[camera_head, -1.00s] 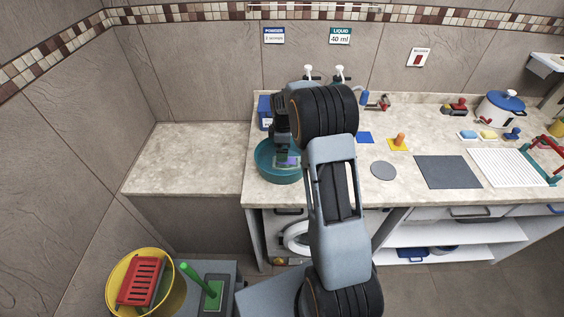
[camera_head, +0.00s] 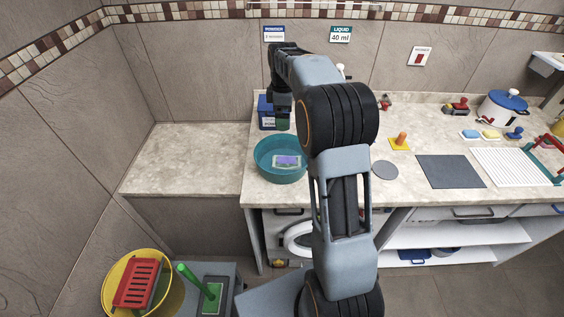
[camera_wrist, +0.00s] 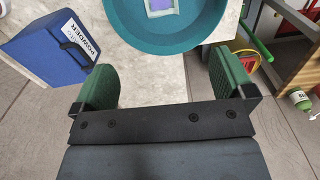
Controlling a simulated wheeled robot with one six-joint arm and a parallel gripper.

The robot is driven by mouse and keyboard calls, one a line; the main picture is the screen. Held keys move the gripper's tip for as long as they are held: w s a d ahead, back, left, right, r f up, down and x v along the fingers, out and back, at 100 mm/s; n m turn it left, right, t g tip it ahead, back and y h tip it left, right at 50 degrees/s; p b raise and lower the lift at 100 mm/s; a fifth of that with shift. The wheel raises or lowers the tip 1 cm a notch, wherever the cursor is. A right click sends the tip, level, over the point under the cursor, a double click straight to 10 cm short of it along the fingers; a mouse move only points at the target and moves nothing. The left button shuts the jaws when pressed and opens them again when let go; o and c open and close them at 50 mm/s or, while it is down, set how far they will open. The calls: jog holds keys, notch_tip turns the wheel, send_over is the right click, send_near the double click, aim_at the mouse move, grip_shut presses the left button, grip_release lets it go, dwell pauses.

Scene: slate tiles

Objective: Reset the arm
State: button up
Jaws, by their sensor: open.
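My gripper (camera_head: 282,122) is raised over the back left of the counter, beside the blue powder box (camera_head: 265,113) and behind the teal basin (camera_head: 264,168). In the wrist view my gripper (camera_wrist: 166,80) has its green-padded fingers wide apart with nothing between them. A flat purple and pale item (camera_head: 286,161) lies in the basin. The wrist view shows the basin's edge (camera_wrist: 125,28) ahead of the fingers and the powder box (camera_wrist: 45,55) to the left. My arm hides part of the counter's middle.
A yellow tub (camera_head: 172,290) with a red rack (camera_head: 138,283) and a green-handled tool (camera_head: 197,283) are at lower left. A grey mat (camera_head: 450,172), a white ribbed board (camera_head: 503,167) and a white pot (camera_head: 502,108) are on the right. The left ledge (camera_head: 190,160) is clear.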

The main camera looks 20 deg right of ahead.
jog(key=shift+r, duration=0.25)
dwell(0.4)
jog(key=s+a+m+t, duration=0.1)
jog(key=s+a+m, duration=0.2)
jog(key=s, duration=0.5)
jog(key=s+a+m+t, duration=0.2)
jog(key=s+m, duration=0.3)
jog(key=s, duration=0.4)
jog(key=s+a+r+m+t, duration=0.1)
jog(key=s+a+m, duration=0.3)
jog(key=s, duration=0.4)
jog(key=shift+s+a+m+t, duration=0.25)
jog(key=shift+a+m+t, duration=0.05)
jog(key=shift+m, duration=0.2)
